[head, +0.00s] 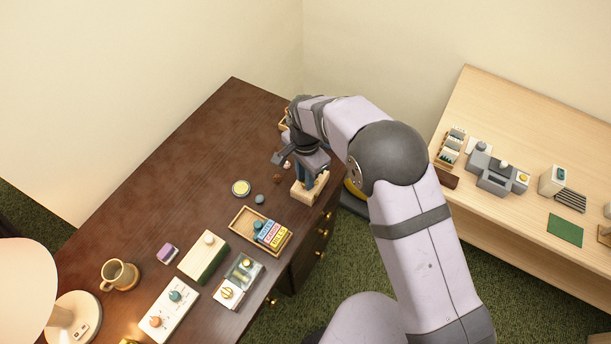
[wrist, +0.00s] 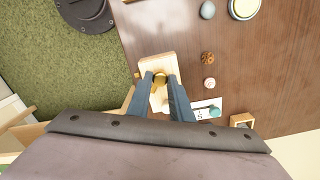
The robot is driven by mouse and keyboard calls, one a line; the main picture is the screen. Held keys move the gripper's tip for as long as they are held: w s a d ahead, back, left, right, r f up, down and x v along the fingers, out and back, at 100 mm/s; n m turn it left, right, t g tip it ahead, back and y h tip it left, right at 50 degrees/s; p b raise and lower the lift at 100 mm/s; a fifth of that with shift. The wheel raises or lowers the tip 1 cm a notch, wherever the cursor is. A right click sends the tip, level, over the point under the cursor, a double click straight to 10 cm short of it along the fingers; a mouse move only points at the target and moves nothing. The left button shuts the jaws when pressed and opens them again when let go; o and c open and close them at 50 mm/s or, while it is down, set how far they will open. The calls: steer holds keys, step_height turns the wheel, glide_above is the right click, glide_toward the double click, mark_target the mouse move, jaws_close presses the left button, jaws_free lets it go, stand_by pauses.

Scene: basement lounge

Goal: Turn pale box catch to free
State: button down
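The pale wooden box (head: 307,193) stands near the right edge of the dark desk, partly hidden under my gripper (head: 308,177). In the wrist view the pale box (wrist: 146,66) shows a round brass catch (wrist: 160,79) on top. My gripper (wrist: 160,80) points down at it, with one blue-grey finger on each side of the catch. The fingers are apart by about the catch's width. I cannot tell whether they touch it or how the catch is turned.
On the desk, a wooden tray (head: 237,218) with coloured blocks, a pale box with a green side (head: 203,254), a clear-topped box (head: 239,283) and a mug (head: 119,275) stand nearby. A light table (head: 520,120) stands right.

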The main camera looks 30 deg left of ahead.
steer(key=shift+n, duration=0.4)
steer(key=n, duration=0.2)
steer(key=shift+n+b, duration=0.3)
steer(key=shift+n, duration=1.9)
steer(key=shift+r, duration=0.1)
steer(key=shift+a, duration=0.1)
steer(key=c, duration=1.6)
jaws_free()
steer(key=shift+r+b, duration=1.1)
steer(key=shift+r, duration=2.55)
